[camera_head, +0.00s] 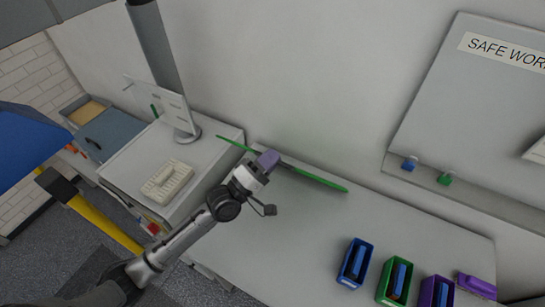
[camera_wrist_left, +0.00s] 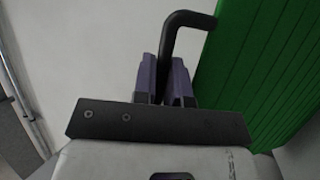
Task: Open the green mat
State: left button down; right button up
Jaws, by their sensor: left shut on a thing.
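The green mat (camera_head: 320,180) shows in the head view as a thin slanted green strip, seen nearly edge-on, at the back of the grey table by the wall. In the left wrist view it is a ribbed green panel (camera_wrist_left: 262,75) on the right, with a black bent handle (camera_wrist_left: 190,19) beside it. My left gripper (camera_head: 268,159) is at the middle of the strip and covers part of it. In the left wrist view its purple fingers (camera_wrist_left: 166,75) are shut on the black handle. My right gripper is not in view.
Blue (camera_head: 346,274), green (camera_head: 385,288) and purple (camera_head: 426,292) bins stand at the table's front right. A monitor (camera_head: 160,105) and keyboard (camera_head: 167,180) are on the desk at left. A whiteboard (camera_head: 460,110) hangs at right. The table's middle is clear.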

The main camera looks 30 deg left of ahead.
pick_arm(q)
jog(key=c, duration=1.5)
grip_release()
jog(key=shift+o, duration=0.2)
jog(key=shift+s, duration=0.1)
